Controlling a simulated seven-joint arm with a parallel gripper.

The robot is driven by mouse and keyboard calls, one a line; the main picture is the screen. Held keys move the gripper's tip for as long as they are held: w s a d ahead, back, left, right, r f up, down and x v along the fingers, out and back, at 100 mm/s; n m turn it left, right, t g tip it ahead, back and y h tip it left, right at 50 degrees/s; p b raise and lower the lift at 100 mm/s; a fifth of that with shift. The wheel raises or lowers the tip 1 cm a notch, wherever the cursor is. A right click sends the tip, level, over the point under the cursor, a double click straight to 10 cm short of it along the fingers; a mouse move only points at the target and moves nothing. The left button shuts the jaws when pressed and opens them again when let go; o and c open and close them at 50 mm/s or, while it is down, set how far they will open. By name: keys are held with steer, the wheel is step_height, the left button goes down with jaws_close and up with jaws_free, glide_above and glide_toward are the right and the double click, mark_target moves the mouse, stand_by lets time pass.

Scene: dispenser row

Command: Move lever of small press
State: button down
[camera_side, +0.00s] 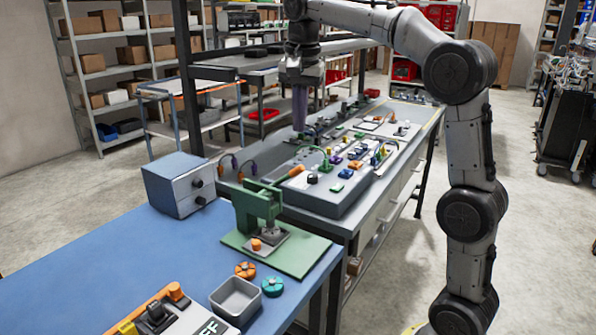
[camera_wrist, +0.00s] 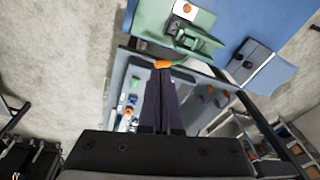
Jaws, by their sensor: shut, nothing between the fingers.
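The small green press (camera_side: 257,207) stands on its green base plate on the blue bench. Its lever ends in an orange handle (camera_side: 297,170) that sticks out to the right over the grey panel. In the wrist view the press (camera_wrist: 193,40) is at the top and the orange handle (camera_wrist: 162,64) lies just past my fingertips. My gripper (camera_side: 299,128) points down with its dark purple fingers shut and empty. In the side view it is above the handle in the picture, apart from it. In the wrist view my fingers (camera_wrist: 159,72) line up with the handle; the exact gap cannot be told.
A grey-blue box with knobs (camera_side: 185,184) stands left of the press. A grey bin (camera_side: 236,299) and orange and teal knobs (camera_side: 272,286) lie in front. The panel (camera_side: 335,195) holds several buttons and cables. A metal shelf (camera_side: 215,68) stands behind my gripper.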

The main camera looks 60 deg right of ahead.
mark_target(297, 169)
steer(key=w+d+f+g, duration=0.1)
steer(key=w+d+f, duration=0.2)
steer(key=f, duration=0.1)
steer(key=shift+w+d+f+m, duration=0.15)
steer(key=shift+d+f+m, duration=0.2)
steer(key=shift+d+m, duration=0.05)
steer(key=shift+d+f, duration=0.15)
steer(key=shift+f, duration=1.6)
steer(key=shift+d+f, duration=0.15)
steer(key=shift+f, duration=1.6)
steer(key=shift+f, duration=1.75)
steer(key=a, duration=0.2)
steer(key=a+r, duration=0.1)
steer(key=shift+s+r, duration=0.1)
steer(key=shift+s, duration=0.2)
